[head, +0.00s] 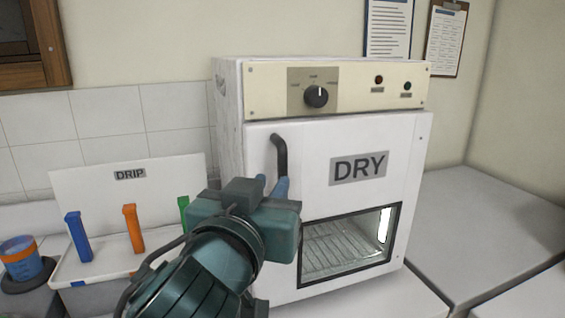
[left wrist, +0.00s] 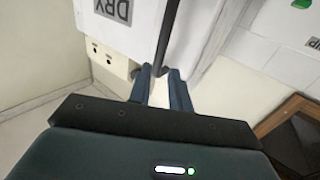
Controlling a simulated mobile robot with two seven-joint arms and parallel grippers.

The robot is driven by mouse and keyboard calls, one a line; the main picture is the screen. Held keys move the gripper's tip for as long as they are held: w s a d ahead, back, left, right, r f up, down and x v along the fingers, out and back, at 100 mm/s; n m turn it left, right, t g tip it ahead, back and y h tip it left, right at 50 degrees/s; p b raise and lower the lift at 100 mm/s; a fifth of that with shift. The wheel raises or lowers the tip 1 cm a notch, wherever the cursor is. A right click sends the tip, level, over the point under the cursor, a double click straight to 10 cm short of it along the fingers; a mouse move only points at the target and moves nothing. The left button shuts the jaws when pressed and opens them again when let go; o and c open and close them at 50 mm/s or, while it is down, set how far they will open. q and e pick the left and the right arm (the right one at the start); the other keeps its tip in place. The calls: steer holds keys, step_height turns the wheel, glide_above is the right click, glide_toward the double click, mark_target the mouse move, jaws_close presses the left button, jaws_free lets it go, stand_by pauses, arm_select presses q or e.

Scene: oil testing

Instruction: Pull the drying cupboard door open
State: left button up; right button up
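The drying cupboard (head: 228,130) is a white box with a cream control panel on top. Its white door (head: 320,140), labelled DRY, has a window at the lower right and looks shut. A dark upright bar handle (head: 281,152) is on the door's left side. My left gripper (head: 272,183) is at the handle's lower part, which it partly hides. In the left wrist view, the handle (left wrist: 167,35) reaches between the two blue fingers of the gripper (left wrist: 161,73). The fingers are apart, with a gap visible. Whether either touches the handle I cannot tell. My right gripper is not in view.
A DRIP rack (head: 100,190) with blue, orange and green clips stands left of the cupboard, close to my left arm. A blue and orange cup (head: 20,260) is at the far left. The grey counter (head: 480,230) to the right is clear.

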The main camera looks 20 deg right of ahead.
mark_target(281, 170)
arm_select(q)
steer(key=p+x, duration=0.1)
steer(key=x, duration=0.6)
steer(key=shift+w+d, duration=0.1)
steer(key=shift+w, duration=0.05)
steer(key=shift+c, duration=0.4)
jaws_close()
